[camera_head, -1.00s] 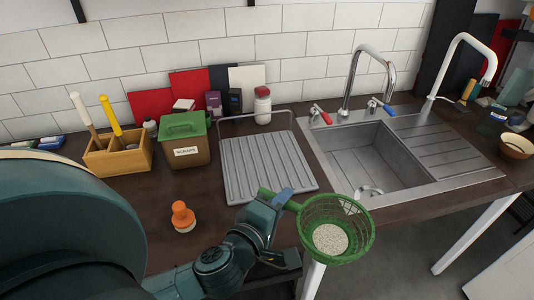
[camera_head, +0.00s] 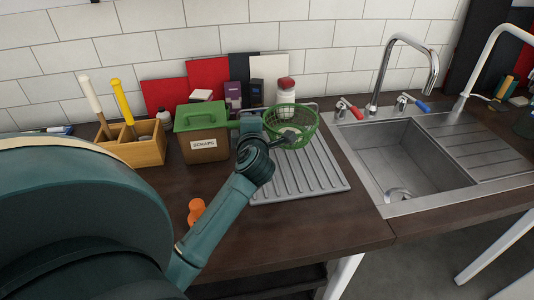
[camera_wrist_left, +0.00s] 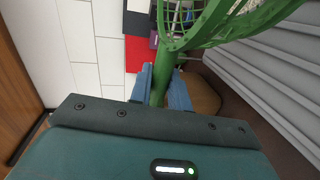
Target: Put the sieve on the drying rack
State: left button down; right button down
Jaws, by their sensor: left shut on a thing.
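The green sieve (camera_head: 291,118) is a round mesh bowl with a handle and a pale patch in its bottom. In the head view it appears over the back part of the grey ridged drying rack (camera_head: 318,178); I cannot tell its exact height. My left gripper (camera_head: 258,122) is shut on the sieve's handle, just right of the green-lidded scraps box. In the left wrist view the blue fingers (camera_wrist_left: 161,88) clamp the green handle, the sieve's bowl (camera_wrist_left: 212,22) lies beyond them, and the rack's ridges (camera_wrist_left: 268,75) show at right. My right gripper is in neither view.
The scraps box (camera_head: 203,140) stands close left of the gripper. A red-capped jar (camera_head: 286,92) and dark boxes (camera_head: 233,95) stand behind. An orange-handled object (camera_head: 196,210) is near my arm. The sink (camera_head: 405,165) lies to the right.

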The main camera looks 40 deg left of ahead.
pick_arm(q)
notch_tip(320, 180, down, 4)
jog(key=shift+f+b, duration=0.1)
jog(key=shift+b, duration=0.25)
notch_tip(320, 180, down, 2)
jog(key=shift+f+b, duration=0.2)
jog(key=shift+b, duration=0.15)
jog(key=shift+f, duration=0.25)
jog(key=shift+r, duration=0.1)
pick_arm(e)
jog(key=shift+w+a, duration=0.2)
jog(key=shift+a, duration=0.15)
pick_arm(q)
jog(key=shift+f, duration=0.2)
jog(key=c, duration=1.3)
grip_release()
